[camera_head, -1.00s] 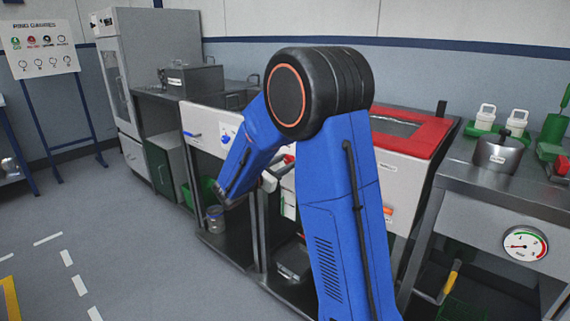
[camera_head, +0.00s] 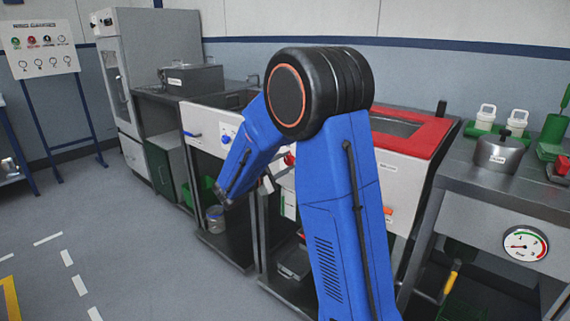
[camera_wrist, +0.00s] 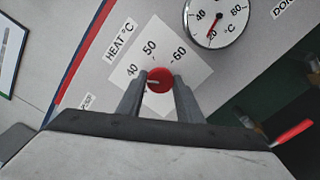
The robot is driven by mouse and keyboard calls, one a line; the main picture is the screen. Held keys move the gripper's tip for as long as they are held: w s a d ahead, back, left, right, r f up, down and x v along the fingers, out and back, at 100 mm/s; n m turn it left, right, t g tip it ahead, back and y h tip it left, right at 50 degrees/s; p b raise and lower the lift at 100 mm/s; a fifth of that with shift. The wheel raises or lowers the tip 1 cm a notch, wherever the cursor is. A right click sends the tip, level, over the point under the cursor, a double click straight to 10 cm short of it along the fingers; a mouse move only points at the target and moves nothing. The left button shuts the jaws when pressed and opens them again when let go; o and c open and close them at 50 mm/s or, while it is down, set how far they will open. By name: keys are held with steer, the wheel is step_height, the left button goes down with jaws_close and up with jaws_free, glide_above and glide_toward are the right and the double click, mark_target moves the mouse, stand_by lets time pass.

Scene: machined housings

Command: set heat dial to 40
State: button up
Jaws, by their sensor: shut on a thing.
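The heat dial (camera_wrist: 161,77) is a red round knob on a white plate (camera_wrist: 190,72) marked HEAT °C with 40, 50 and 60. My gripper (camera_wrist: 160,84) is shut on the dial, one finger on each side of it. A pale pointer mark on the knob points left in the wrist view, on the side of the 40. Whether it lines up exactly with the 40 I cannot tell. In the head view a red knob (camera_head: 289,159) shows beside my blue arm, on the white front panel. My gripper is mostly hidden there behind the arm.
A round gauge (camera_wrist: 217,16) in °C sits above right of the dial in the wrist view, and a red handle (camera_wrist: 293,132) juts out at the right. A red-rimmed tank (camera_head: 424,137) and a pot (camera_head: 498,151) stand to the right in the head view.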

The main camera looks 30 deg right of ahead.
stand_by(0.3)
steer(key=o, duration=1)
steer(key=shift+o, duration=0.2)
steer(key=shift+a, duration=0.1)
steer(key=v, duration=1.7)
steer(key=shift+s+a, duration=0.1)
